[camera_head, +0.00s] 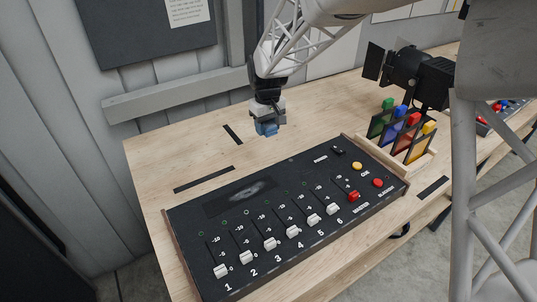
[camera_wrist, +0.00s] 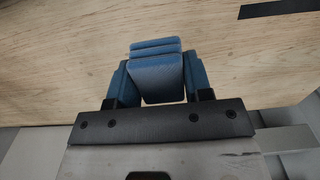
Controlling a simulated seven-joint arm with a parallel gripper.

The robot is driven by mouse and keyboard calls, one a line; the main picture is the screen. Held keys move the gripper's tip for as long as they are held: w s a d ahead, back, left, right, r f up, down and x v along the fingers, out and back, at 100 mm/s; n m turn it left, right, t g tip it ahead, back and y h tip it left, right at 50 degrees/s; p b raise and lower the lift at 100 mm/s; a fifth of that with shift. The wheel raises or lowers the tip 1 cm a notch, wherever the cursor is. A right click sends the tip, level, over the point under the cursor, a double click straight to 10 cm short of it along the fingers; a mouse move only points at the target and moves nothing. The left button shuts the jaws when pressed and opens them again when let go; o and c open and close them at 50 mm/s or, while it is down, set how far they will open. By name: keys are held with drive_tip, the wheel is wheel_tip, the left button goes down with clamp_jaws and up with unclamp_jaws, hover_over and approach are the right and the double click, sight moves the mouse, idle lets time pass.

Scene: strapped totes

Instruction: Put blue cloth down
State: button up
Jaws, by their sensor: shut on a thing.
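The blue cloth (camera_wrist: 158,72) is a folded blue pad between the two blue-sided fingers in the wrist view. My gripper (camera_wrist: 157,84) is shut on it. In the head view, my gripper (camera_head: 268,117) points down over the back left of the wooden table, with blue showing at its tip. The fingers and the cloth are alike in blue there, so their edges are hard to part. I cannot tell whether the cloth touches the table or hangs just above it.
A black fader console (camera_head: 300,180) with a grey smudge lies in front of my gripper. Black tape strips (camera_head: 204,180) mark the wooden table (camera_head: 170,155). A rack of coloured filters (camera_head: 395,150) and a black lamp (camera_head: 420,78) stand right. Bare wood surrounds my gripper.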

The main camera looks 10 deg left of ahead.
hover_over(268, 157)
drive_tip(key=shift+w+a+f, duration=0.1)
drive_tip(key=shift+f, duration=1.5)
drive_tip(key=shift+w+a+f, duration=0.1)
drive_tip(key=shift+f, duration=1.45)
drive_tip(key=shift+f, duration=1.85)
drive_tip(key=shift+f, duration=0.2)
drive_tip(key=o, duration=0.9)
drive_tip(key=shift+s+d, duration=0.1)
drive_tip(key=shift+c, duration=0.2)
drive_tip(key=shift+f, duration=0.1)
